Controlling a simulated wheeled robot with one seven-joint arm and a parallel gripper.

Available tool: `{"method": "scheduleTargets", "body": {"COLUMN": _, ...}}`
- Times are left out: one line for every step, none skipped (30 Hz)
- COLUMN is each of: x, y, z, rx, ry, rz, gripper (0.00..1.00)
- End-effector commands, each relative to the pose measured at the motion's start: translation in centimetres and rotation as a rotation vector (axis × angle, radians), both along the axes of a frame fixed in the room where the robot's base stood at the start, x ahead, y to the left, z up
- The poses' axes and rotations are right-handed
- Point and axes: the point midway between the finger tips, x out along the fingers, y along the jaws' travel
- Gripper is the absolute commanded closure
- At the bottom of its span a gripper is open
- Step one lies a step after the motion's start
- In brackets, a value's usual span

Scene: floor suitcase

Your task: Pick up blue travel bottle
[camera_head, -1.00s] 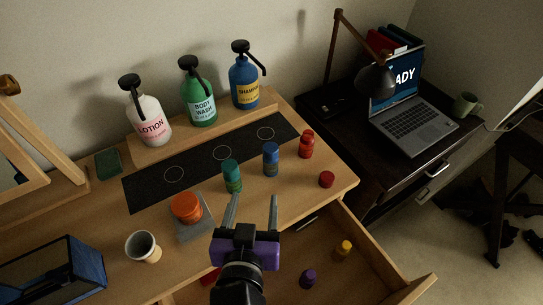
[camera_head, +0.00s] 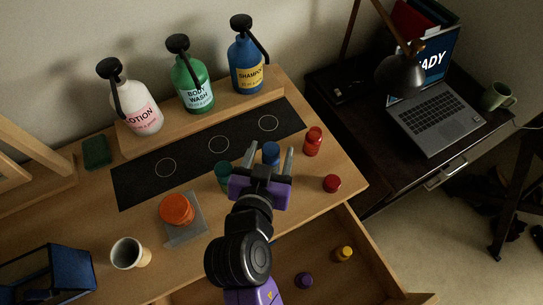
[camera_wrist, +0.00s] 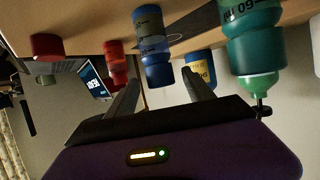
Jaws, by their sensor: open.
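The blue travel bottle (camera_head: 271,153) stands on the wooden dresser top near the black mat. In the head view its lower part is hidden behind my gripper. In the wrist view the blue bottle (camera_wrist: 153,48) appears upside down, ahead of and between the two fingers. My gripper (camera_head: 268,160) is open, with its fingers pointing toward the bottle and one on each side in the picture. Nothing is held. I cannot tell whether the fingertips touch the bottle.
A green travel bottle (camera_head: 223,175) stands close on the left, partly behind my gripper. A red bottle (camera_head: 313,141) and a red cap (camera_head: 332,183) are to the right. Large pump bottles stand on a shelf (camera_head: 205,118) behind. An open drawer (camera_head: 325,280) lies below the front edge.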

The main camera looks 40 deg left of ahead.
Motion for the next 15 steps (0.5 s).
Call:
{"method": "scheduleTargets", "body": {"x": 0.4, "y": 0.3, "z": -0.2, "rx": -0.002, "ry": 0.0, "rz": -0.001, "gripper": 0.39}}
{"method": "scheduleTargets", "body": {"x": 0.7, "y": 0.4, "z": -0.3, "rx": -0.001, "ry": 0.002, "rz": -0.001, "gripper": 0.39}}
{"method": "scheduleTargets", "body": {"x": 1.1, "y": 0.7, "z": -0.6, "rx": -0.001, "ry": 0.002, "rz": -0.001, "gripper": 0.39}}
{"method": "scheduleTargets", "body": {"x": 1.4, "y": 0.9, "z": -0.7, "rx": -0.001, "ry": 0.0, "rz": 0.0, "gripper": 0.39}}
{"method": "scheduleTargets", "body": {"x": 1.7, "y": 1.1, "z": -1.0, "rx": -0.002, "ry": 0.001, "rz": -0.001, "gripper": 0.39}}
{"method": "scheduleTargets", "body": {"x": 2.1, "y": 1.4, "z": -1.3, "rx": -0.001, "ry": 0.0, "rz": 0.0, "gripper": 0.39}}
{"method": "scheduleTargets", "body": {"x": 2.4, "y": 1.6, "z": -1.5, "rx": -0.001, "ry": 0.0, "rz": 0.0, "gripper": 0.39}}
{"method": "scheduleTargets", "body": {"x": 2.8, "y": 1.7, "z": -1.6, "rx": -0.001, "ry": -0.001, "rz": -0.001, "gripper": 0.39}}
{"method": "scheduleTargets", "body": {"x": 3.1, "y": 1.9, "z": -1.8, "rx": -0.001, "ry": 0.0, "rz": 0.0, "gripper": 0.39}}
{"method": "scheduleTargets", "body": {"x": 3.3, "y": 2.0, "z": -1.9, "rx": 0.0, "ry": 0.0, "rz": 0.0, "gripper": 0.39}}
{"method": "scheduleTargets", "body": {"x": 3.5, "y": 2.1, "z": -2.0, "rx": -0.001, "ry": -0.001, "rz": -0.001, "gripper": 0.39}}
{"method": "scheduleTargets", "body": {"x": 3.6, "y": 2.1, "z": -2.1, "rx": -0.002, "ry": 0.0, "rz": -0.001, "gripper": 0.39}}
{"method": "scheduleTargets", "body": {"x": 3.7, "y": 2.2, "z": -2.2, "rx": 0.0, "ry": 0.0, "rz": 0.0, "gripper": 0.39}}
{"method": "scheduleTargets", "body": {"x": 3.7, "y": 2.2, "z": -2.2, "rx": 0.0, "ry": 0.0, "rz": 0.0, "gripper": 0.39}}
{"method": "scheduleTargets", "body": {"x": 3.7, "y": 2.2, "z": -2.2, "rx": 0.0, "ry": 0.0, "rz": 0.0, "gripper": 0.39}}
